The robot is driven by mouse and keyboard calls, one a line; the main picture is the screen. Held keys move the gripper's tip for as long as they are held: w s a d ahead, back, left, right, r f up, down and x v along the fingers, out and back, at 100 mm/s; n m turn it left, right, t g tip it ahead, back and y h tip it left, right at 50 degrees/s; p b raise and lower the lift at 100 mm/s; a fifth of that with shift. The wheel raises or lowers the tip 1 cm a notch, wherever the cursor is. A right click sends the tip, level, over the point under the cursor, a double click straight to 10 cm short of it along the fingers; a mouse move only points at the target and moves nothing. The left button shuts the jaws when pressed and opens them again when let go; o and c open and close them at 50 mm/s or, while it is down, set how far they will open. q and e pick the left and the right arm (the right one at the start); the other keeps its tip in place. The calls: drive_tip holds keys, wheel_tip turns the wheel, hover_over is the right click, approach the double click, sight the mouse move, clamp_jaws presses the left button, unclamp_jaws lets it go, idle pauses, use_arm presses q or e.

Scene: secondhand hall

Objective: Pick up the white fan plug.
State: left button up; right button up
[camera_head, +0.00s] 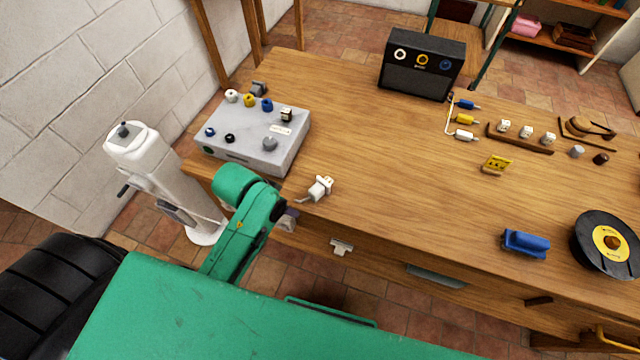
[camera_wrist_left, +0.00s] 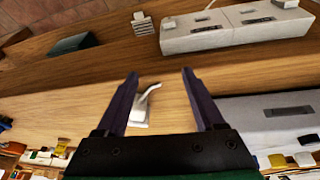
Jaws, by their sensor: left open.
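The white fan plug (camera_head: 320,188) lies on the wooden table (camera_head: 375,200) near its front edge, with a short grey end pointing left. In the left wrist view the plug (camera_wrist_left: 140,115) lies between the finger lines, with a bent cord end. My left gripper (camera_head: 288,220) is at the table's front edge, just left of and nearer than the plug; it is partly hidden by my green arm. In the left wrist view its two dark fingers (camera_wrist_left: 160,90) are spread apart, and nothing is gripped. My right gripper does not show.
A grey box (camera_head: 240,150) with colored plugs and knobs stands left of the plug. A white tower (camera_head: 165,185) stands on the floor at left. A black panel (camera_head: 420,85), small plugs (camera_head: 465,119), a blue block (camera_head: 525,242) and a black reel (camera_head: 590,255) lie farther right. The table's middle is clear.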

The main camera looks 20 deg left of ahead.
use_arm(q)
drive_tip(key=w+d+r+m+g+h, duration=0.1)
drive_tip(key=w+d+r+m+h, duration=0.15)
drive_tip(key=w+d+r, duration=0.5)
wheel_tip(320, 180, up, 5)
drive_tip(key=g+y, duration=0.3)
drive_tip(key=y, duration=0.1)
hover_over(314, 191)
drive_tip(key=shift+m+t, duration=0.3)
drive_tip(key=shift+m, duration=0.05)
wheel_tip(314, 191, down, 13)
drive_tip(key=shift+f+p, duration=0.15)
drive_tip(key=shift+p, duration=0.55)
clamp_jaws()
